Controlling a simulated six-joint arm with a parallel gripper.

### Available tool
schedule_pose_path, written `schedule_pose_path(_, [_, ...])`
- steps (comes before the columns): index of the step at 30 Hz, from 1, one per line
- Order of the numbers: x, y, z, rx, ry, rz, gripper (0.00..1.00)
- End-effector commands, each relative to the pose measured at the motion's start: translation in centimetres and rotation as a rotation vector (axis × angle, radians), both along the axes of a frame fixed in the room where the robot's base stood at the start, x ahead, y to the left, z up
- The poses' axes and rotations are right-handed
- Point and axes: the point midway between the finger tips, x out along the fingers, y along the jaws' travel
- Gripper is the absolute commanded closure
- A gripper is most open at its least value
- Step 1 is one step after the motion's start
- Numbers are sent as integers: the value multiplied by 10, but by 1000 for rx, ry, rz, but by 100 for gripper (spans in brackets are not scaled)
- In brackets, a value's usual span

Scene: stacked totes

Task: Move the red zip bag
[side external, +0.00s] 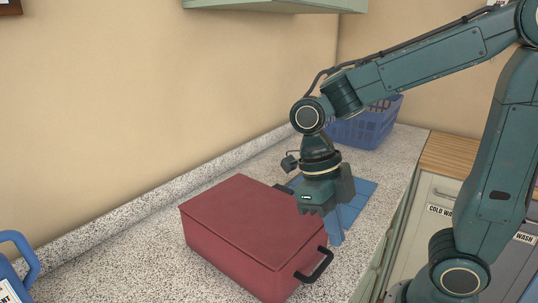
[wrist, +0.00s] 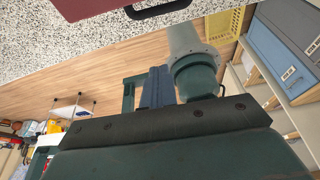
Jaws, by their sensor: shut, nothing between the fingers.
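The red zip bag (side external: 250,232) is a boxy red case with dark handles, standing upright on the speckled counter in the side external view. One dark handle (side external: 314,265) sticks out at its near right end; another handle shows partly at the far end. In the wrist view only a corner of the bag (wrist: 85,8) and a dark handle (wrist: 157,9) show at the top edge. My gripper (side external: 312,209) is shut and empty, at the bag's far right edge. I cannot tell whether it touches the bag.
A flat blue mat (side external: 360,194) lies on the counter beside my gripper. A blue basket (side external: 365,128) stands at the back, and part of a blue jug (side external: 12,285) shows at the left. A wall runs along the counter (side external: 120,232); cabinets stand at the right.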

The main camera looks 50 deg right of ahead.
Motion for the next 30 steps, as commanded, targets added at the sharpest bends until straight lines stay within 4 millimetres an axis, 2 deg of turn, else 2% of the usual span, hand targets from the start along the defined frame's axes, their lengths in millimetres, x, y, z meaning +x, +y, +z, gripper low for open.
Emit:
schedule_pose_path(5, [-1,0,-3,-1,1,-2,100])
schedule_pose_path(11, [-6,0,-16,0,3,-2,100])
schedule_pose_path(30, [-31,2,-88,-2,4,-3,100])
